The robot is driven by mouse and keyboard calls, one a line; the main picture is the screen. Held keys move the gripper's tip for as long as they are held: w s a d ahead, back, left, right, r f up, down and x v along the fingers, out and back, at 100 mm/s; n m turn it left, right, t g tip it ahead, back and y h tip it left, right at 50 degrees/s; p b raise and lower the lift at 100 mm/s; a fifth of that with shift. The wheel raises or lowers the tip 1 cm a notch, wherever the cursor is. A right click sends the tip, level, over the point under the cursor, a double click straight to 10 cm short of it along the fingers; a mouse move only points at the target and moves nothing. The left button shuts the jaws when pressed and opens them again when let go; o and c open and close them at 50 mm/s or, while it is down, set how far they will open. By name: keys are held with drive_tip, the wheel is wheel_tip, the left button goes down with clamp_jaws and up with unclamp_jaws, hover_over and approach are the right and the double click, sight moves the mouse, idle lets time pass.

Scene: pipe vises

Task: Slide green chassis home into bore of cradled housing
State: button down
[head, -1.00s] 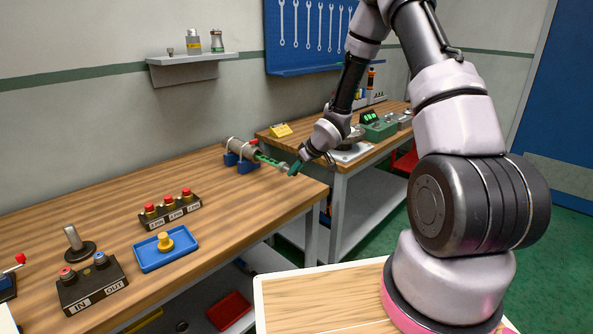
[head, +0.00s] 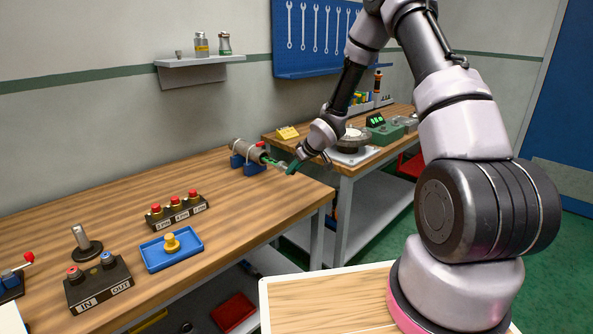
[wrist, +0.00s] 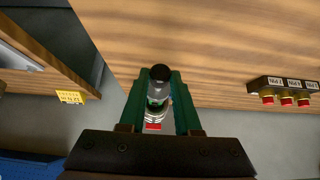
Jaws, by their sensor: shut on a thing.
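The grey cylindrical housing (head: 246,150) lies in the blue cradle (head: 247,166) near the right end of the long workbench. The green chassis (head: 274,162) points into the housing's right-hand end, with a short length still showing outside. Its inner part is hidden by the housing. My gripper (head: 294,166) is to the right of the housing, shut on the chassis's outer end. In the wrist view, the green fingers of my gripper (wrist: 157,82) flank a grey part with a black end. How deep the chassis sits cannot be told.
A red-button box (head: 176,211), a blue tray (head: 172,249) with a yellow part, and an IN/OUT button box (head: 99,284) stand on the workbench's left. A second bench (head: 352,155) with devices stands behind my gripper. The workbench top in front of the cradle is clear.

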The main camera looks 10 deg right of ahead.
sight(269, 159)
drive_tip(key=shift+w+a, duration=0.3)
drive_tip(key=shift+w, duration=0.15)
idle(0.5)
drive_tip(key=shift+w+a, duration=0.7)
drive_tip(key=shift+w, duration=0.25)
drive_tip(key=shift+w+a, duration=0.7)
drive_tip(key=shift+w, duration=0.25)
drive_tip(key=shift+w+a, duration=0.75)
drive_tip(key=shift+w, duration=0.25)
drive_tip(key=shift+w+a, duration=0.75)
drive_tip(key=shift+w, duration=0.25)
drive_tip(key=shift+w+a, duration=0.1)
drive_tip(key=shift+w, duration=0.05)
drive_tip(key=shift+w+a, duration=0.4)
drive_tip(key=shift+w, duration=0.15)
drive_tip(key=c, duration=0.5)
unclamp_jaws()
